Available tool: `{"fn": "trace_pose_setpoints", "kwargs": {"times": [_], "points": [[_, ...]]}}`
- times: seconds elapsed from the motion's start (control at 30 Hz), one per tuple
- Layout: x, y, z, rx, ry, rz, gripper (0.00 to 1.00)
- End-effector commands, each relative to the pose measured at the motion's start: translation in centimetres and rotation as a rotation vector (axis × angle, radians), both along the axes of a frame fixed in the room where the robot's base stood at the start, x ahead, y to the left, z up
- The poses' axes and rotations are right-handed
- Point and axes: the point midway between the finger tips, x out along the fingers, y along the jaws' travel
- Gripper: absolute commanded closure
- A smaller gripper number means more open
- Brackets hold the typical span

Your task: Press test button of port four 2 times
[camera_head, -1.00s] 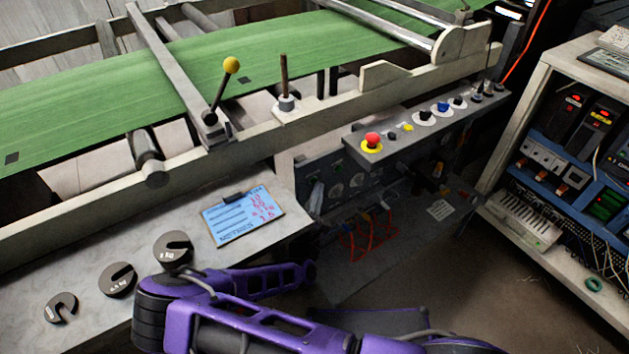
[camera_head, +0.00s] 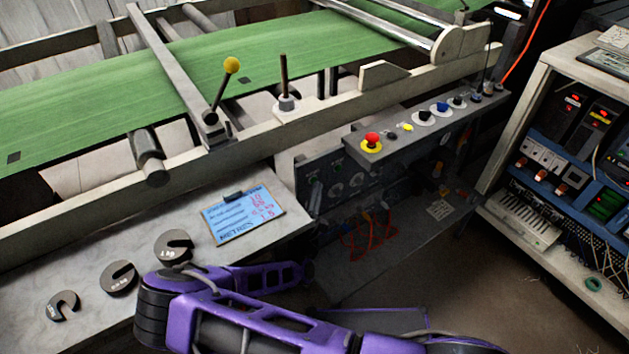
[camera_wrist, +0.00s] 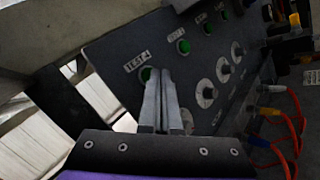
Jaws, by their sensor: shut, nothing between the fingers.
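The control panel (camera_wrist: 112,45) fills the middle of the wrist view, and its face also shows below the ledge in the head view (camera_head: 330,172). The label TEST 4 (camera_wrist: 137,62) sits above a green round button (camera_wrist: 146,73). My gripper (camera_wrist: 158,72) is shut and empty, with its fingertips right at this button and covering part of it. I cannot tell whether the tips touch the button or whether it is pressed in. Another labelled green button (camera_wrist: 184,46) lies up and to the right, uncovered. The fingers cannot be made out in the head view.
Round dials (camera_wrist: 205,92) sit right of the fingers. Orange cables (camera_wrist: 290,128) hang from plugs at the right. A ledge with a red emergency button (camera_head: 371,140) juts out above the panel. A blue card (camera_head: 243,214) and slotted weights (camera_head: 174,246) lie on the bench.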

Motion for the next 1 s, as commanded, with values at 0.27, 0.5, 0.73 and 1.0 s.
{"fn": "trace_pose_setpoints", "kwargs": {"times": [0.27,0.5,0.73,1.0], "points": [[0.92,0.35,0.98,0.015,-0.018,-0.002,1.00],[0.92,0.33,1.01,0.015,-0.018,-0.003,1.00],[0.91,0.31,1.03,0.015,-0.018,-0.003,1.00],[0.41,-0.19,1.65,0.015,-0.019,-0.003,1.00]]}}
